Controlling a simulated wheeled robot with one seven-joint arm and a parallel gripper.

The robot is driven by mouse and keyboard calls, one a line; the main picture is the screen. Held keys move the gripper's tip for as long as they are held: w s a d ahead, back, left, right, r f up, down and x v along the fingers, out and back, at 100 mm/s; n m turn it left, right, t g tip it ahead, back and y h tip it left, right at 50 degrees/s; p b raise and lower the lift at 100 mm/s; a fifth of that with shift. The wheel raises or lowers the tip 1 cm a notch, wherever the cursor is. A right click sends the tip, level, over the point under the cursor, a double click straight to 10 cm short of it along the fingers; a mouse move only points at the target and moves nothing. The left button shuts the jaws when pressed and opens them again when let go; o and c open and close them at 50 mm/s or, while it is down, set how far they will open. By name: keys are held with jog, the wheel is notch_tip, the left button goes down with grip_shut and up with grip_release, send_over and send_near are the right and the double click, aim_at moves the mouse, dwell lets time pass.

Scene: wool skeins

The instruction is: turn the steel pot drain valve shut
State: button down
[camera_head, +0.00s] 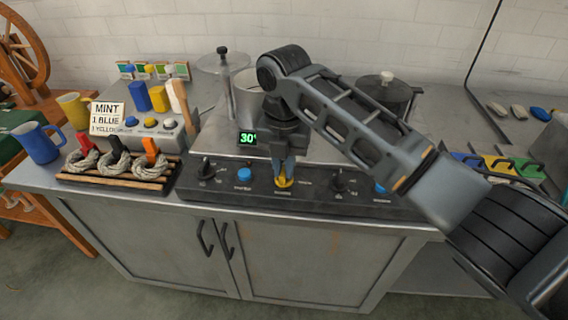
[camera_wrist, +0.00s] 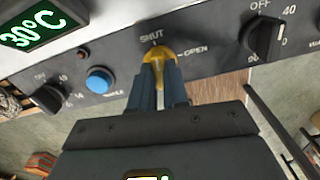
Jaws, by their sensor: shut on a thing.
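The yellow drain valve handle (camera_head: 284,183) sits on the front panel below the steel pot (camera_head: 247,95). It also shows in the wrist view (camera_wrist: 158,54), between printed SHUT and OPEN marks. Its upper end lies by the SHUT mark, with the OPEN mark to its right. My gripper (camera_head: 284,172) points down at the panel and is shut on the yellow handle. In the wrist view the blue-grey fingers (camera_wrist: 158,84) stand on both sides of the handle and hide its lower part. My arm hides part of the steel pot.
Black dials (camera_wrist: 264,36) and blue buttons (camera_wrist: 100,80) flank the valve on the panel (camera_head: 320,186). A green 30° display (camera_head: 248,138) is behind. A dark lidded pot (camera_head: 386,92) stands right; a rack of wool skeins (camera_head: 118,168) and a blue jug (camera_head: 37,143) stand left.

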jog(key=shift+n, duration=0.6)
jog(key=c, duration=1.1)
grip_release()
jog(key=shift+r, duration=3.9)
